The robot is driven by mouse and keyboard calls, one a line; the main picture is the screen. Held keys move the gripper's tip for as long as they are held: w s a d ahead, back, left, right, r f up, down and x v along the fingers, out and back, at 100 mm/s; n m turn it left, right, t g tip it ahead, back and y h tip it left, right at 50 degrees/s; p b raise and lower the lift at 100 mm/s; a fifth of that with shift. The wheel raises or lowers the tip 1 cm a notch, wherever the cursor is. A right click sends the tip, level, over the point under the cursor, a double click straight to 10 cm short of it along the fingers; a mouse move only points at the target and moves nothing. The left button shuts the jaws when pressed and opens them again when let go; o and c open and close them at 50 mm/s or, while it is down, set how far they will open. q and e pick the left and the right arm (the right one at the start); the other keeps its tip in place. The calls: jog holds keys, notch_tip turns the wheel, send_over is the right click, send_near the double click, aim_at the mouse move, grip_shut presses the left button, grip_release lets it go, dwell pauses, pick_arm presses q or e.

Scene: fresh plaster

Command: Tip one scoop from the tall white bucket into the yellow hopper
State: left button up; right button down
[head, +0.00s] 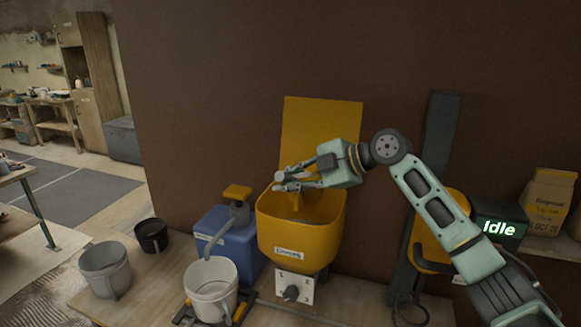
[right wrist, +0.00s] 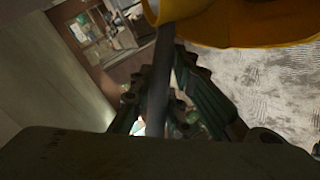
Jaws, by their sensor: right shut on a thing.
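The yellow hopper (head: 300,240) stands on the bench with its tall yellow lid (head: 318,125) raised behind it. My right gripper (head: 286,184) is above the hopper's mouth, shut on the scoop. In the right wrist view the scoop's grey handle (right wrist: 156,85) runs between the fingers toward yellow surfaces at the top. The scoop's bowl is hard to separate from the yellow hopper, and I cannot see whether it holds anything. A whitish bucket (head: 212,291) stands front left of the hopper; a light grey bucket (head: 104,269) is farther left. My left gripper is not in view.
A small black pail (head: 152,236) is at left. A dial panel (head: 294,288) sits below the hopper. At right are an "Idle" display (head: 498,228) and a paper bag (head: 548,200).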

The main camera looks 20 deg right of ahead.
jog(key=p, duration=0.1)
jog(key=r+h+p, duration=0.1)
jog(key=p, duration=0.1)
jog(key=shift+s+a+n+g, duration=0.1)
jog(key=shift+s+n+g, duration=0.05)
jog(key=shift+n+g, duration=0.2)
jog(key=shift+f+g+h, duration=0.35)
jog(key=shift+f+h, duration=0.05)
jog(key=shift+h, duration=0.2)
jog(key=shift+a+f+n+g+h, duration=0.1)
jog(key=shift+f+n+g+h, duration=0.2)
jog(key=shift+h, duration=0.25)
jog(key=shift+f+n+g+h, duration=0.1)
jog(key=shift+n+g+h, duration=0.05)
jog(key=shift+g+h, duration=0.35)
jog(key=h, duration=0.1)
jog(key=g+h, duration=0.1)
jog(key=h, duration=0.1)
jog(key=f+n+g+h, duration=0.1)
jog(key=shift+a+h, duration=0.3)
jog(key=shift+h, duration=0.05)
jog(key=shift+s+d+f+n+g+h, duration=0.1)
jog(key=shift+f+n+g+h, duration=0.15)
jog(key=shift+h, duration=0.35)
jog(key=shift+d+f+n+g+h, duration=0.15)
jog(key=shift+g+h, duration=0.1)
jog(key=shift+h, duration=0.35)
jog(key=shift+a, duration=0.1)
